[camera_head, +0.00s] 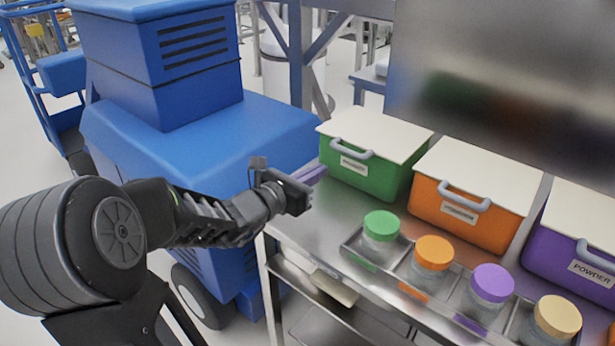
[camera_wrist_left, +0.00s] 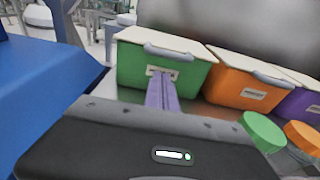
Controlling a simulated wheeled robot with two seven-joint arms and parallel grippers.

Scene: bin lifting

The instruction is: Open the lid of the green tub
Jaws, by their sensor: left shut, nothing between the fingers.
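The green tub (camera_head: 367,178) stands at the back left of the metal bench. Its cream lid (camera_head: 376,132) lies flat on top, with a grey handle (camera_head: 351,149) along the front edge. In the left wrist view the green tub (camera_wrist_left: 150,75) is straight ahead, with its handle (camera_wrist_left: 166,51) above the fingers. My left gripper (camera_head: 318,173) is shut and empty, its purple fingers pointing at the tub's front left side. In the wrist view its fingertips (camera_wrist_left: 163,76) overlap the tub's label; whether they touch it I cannot tell. My right gripper is not in view.
An orange tub (camera_head: 463,215) and a purple tub (camera_head: 570,250) stand to the right of the green one. A tray (camera_head: 352,247) with several colour-lidded jars lies in front of them. A blue machine (camera_head: 200,130) stands left of the bench. Some bench surface (camera_head: 315,215) is clear.

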